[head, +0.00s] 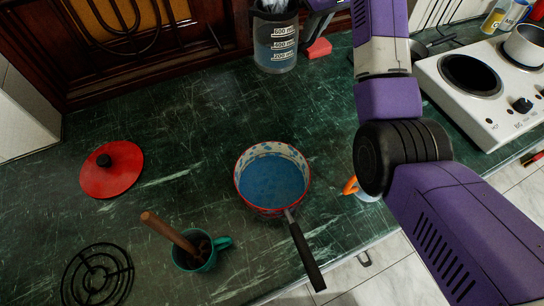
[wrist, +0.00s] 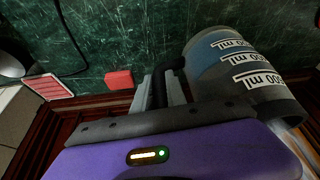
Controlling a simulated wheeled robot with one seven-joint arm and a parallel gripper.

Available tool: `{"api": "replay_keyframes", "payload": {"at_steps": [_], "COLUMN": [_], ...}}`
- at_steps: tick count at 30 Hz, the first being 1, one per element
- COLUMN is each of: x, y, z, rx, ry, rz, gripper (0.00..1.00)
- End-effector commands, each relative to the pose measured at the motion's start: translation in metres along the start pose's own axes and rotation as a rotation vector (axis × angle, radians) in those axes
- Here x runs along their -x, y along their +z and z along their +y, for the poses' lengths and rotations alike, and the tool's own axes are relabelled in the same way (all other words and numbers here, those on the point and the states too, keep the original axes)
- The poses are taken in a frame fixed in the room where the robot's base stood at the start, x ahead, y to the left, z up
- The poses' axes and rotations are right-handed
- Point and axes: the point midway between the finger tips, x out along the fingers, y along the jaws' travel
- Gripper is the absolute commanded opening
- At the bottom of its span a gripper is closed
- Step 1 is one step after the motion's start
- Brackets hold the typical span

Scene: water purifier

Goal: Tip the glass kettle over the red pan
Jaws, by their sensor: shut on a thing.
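The glass kettle (head: 276,44) is at the top middle in the head view. It has white ml marks, holds bluish liquid and looks roughly upright. In the wrist view the kettle (wrist: 240,68) is to the right of my gripper (wrist: 163,88), whose fingers are closed around its black handle (wrist: 178,80). I cannot tell whether its base touches the counter. The red pan (head: 272,207) stands on the counter at the middle, below the kettle in the picture, with blue inside and its handle (head: 305,255) pointing to the lower right.
A red lid (head: 111,170) lies at left. A teal mug (head: 195,253) with a wooden-handled tool stands left of the pan, near a black wire trivet (head: 97,277). An orange-handled cup (head: 366,188) is right of the pan. A white stove (head: 480,85) is at right. Counter between kettle and pan is clear.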

Motion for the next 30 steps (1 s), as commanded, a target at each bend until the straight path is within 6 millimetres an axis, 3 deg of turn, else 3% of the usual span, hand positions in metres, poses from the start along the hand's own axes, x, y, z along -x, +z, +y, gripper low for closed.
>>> {"api": "replay_keyframes", "payload": {"at_steps": [1, 8, 16, 21, 27, 30], "x": [-0.014, -0.058, -0.105, -0.123, -0.138, -0.138], "y": [-0.004, -0.016, -0.011, 0.001, 0.018, 0.017], "z": [-0.013, -0.074, -0.140, -0.165, -0.181, -0.184], "rx": [0.063, 0.389, 0.817, 1.059, 1.298, 1.358], "ry": [-0.025, -0.162, -0.341, -0.443, -0.543, -0.566], "rz": [0.003, 0.001, -0.001, -0.002, -0.004, -0.001], "gripper": [0.00, 0.00, 0.00, 0.00, 0.00, 0.00]}}
